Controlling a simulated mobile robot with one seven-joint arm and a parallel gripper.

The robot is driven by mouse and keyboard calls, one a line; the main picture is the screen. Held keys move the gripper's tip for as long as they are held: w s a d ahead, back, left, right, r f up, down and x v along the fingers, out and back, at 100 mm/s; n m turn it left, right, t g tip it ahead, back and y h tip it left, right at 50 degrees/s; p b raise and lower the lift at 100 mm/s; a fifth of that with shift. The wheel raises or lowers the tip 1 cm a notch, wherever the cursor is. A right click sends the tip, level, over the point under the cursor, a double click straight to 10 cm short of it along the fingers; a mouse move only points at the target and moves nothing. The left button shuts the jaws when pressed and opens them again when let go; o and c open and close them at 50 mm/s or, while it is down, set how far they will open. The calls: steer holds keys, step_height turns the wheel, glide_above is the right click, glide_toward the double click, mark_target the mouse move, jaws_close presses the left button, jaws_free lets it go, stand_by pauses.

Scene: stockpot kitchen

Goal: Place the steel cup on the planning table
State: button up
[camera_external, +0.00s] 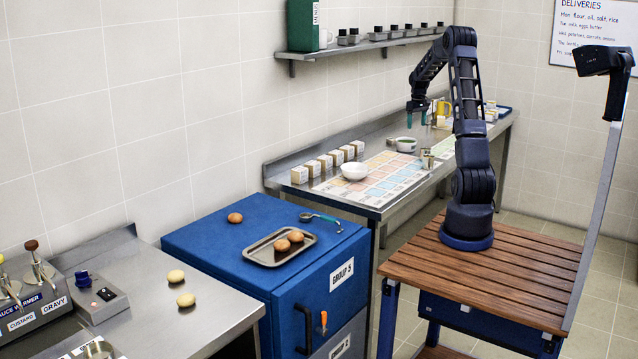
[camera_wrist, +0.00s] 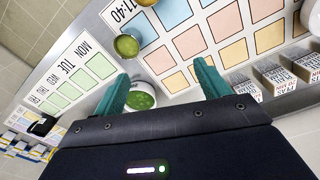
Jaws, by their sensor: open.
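A small steel cup (camera_external: 428,159) stands near the front edge of the long steel table (camera_external: 375,212), beside printed sheets. What looks like the same cup (camera_wrist: 127,46), round and metallic with a greenish inside, shows in the wrist view beyond my fingertips. My gripper (camera_wrist: 160,72) is open and empty. In the external view my gripper (camera_external: 416,118) hangs above the table, behind and left of the cup.
A white bowl (camera_external: 355,171) sits on the coloured planner sheet (camera_external: 385,184). Several small boxes (camera_external: 327,163) line the wall side. A yellow jug (camera_external: 443,108) stands farther back. A wall shelf (camera_external: 365,45) runs above.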

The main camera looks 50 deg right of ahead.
steer(key=s+a+r+n+t, duration=0.1)
steer(key=a+r, duration=0.4)
steer(key=a, duration=0.6)
steer(key=a+r+h, duration=0.1)
steer(key=a+r, duration=0.5)
steer(key=a, duration=0.5)
steer(key=s+a+r+n+t, duration=0.1)
steer(key=a+r, duration=0.4)
steer(key=a, duration=0.6)
steer(key=s+a+f+n+t+y, duration=0.1)
steer(key=s+a+n+t, duration=0.1)
steer(key=s+a, duration=2)
steer(key=shift+s+a+f, duration=0.2)
steer(key=shift+s+a, duration=0.2)
